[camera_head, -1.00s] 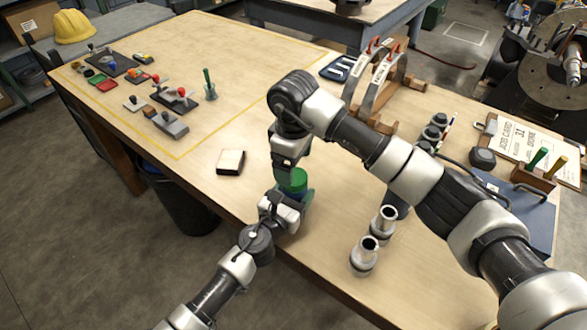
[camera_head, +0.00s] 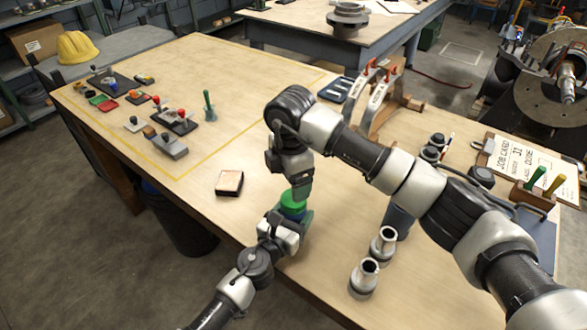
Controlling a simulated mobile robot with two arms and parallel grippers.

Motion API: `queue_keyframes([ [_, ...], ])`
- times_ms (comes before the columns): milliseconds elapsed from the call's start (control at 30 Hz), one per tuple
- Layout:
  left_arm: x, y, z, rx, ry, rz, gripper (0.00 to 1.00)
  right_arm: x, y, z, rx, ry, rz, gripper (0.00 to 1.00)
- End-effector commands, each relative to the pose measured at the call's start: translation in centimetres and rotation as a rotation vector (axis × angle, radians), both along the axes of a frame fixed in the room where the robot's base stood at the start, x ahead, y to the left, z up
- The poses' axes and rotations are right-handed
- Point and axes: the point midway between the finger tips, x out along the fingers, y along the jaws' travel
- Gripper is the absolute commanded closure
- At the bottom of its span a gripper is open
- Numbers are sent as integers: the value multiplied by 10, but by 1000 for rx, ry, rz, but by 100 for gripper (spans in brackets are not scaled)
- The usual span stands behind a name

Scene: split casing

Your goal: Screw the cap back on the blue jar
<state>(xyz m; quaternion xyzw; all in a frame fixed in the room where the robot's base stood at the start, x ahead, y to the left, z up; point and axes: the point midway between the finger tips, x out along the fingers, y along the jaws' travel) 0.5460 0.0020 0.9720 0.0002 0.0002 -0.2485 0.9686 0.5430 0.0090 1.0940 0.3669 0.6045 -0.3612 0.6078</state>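The far finger is partly hidden.
A small wooden-topped block (camera_head: 229,183) lies left of the jar. Two metal cylinders (camera_head: 365,276) stand to the right, near the front edge. Several stamps and trays (camera_head: 172,122) lie at the far left. Bare tabletop lies between.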

Motion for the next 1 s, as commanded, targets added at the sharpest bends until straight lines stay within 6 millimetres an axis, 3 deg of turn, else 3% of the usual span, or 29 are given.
queue_keyframes([
  [1000,-1,0,-1,1,2,-1,100,-1,-1,16,-22,-10,2209,18],
])
